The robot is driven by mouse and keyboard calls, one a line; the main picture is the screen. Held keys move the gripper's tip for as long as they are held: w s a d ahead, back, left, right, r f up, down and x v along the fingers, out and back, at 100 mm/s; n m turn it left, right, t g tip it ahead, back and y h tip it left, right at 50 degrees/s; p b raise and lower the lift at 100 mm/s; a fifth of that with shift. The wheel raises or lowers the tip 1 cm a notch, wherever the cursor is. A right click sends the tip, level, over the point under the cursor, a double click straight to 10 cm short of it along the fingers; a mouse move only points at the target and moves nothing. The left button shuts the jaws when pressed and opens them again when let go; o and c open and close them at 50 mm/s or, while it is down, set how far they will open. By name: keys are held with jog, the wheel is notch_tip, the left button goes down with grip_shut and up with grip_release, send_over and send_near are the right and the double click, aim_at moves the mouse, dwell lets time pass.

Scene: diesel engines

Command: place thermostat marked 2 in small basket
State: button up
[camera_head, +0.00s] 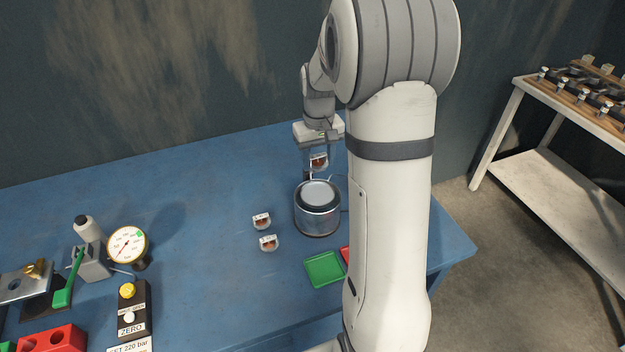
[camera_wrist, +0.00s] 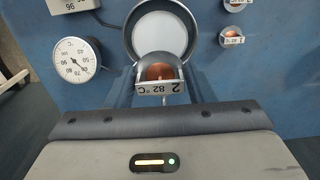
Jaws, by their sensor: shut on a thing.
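My gripper (camera_head: 317,168) is shut on a small thermostat (camera_head: 319,159) with a copper-coloured middle and a white label. The pot (camera_wrist: 128,32) also shows beyond the thermostat in the wrist view. I cannot make out a small basket in either view.
Two more labelled thermostats (camera_head: 261,221) (camera_head: 268,242) stand on the blue table left of the pot. A green tray (camera_head: 324,269) and part of a red one lie in front. A pressure gauge (camera_head: 127,245) stands at left. A dial thermometer (camera_wrist: 77,58) shows in the wrist view.

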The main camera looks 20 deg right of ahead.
aim_at(319, 162)
notch_tip(319, 162, down, 4)
jog(key=shift+d+f+p, duration=0.1)
jog(key=shift+f+p, duration=0.15)
jog(key=shift+p, duration=0.05)
jog(key=shift+f+p, duration=0.35)
jog(key=shift+f, duration=1.65)
jog(key=shift+f, duration=0.1)
jog(key=o, duration=0.6)
jog(key=shift+f, duration=0.15)
jog(key=shift+c, duration=0.2)
jog(key=o, duration=0.5)
jog(key=shift+c, duration=0.2)
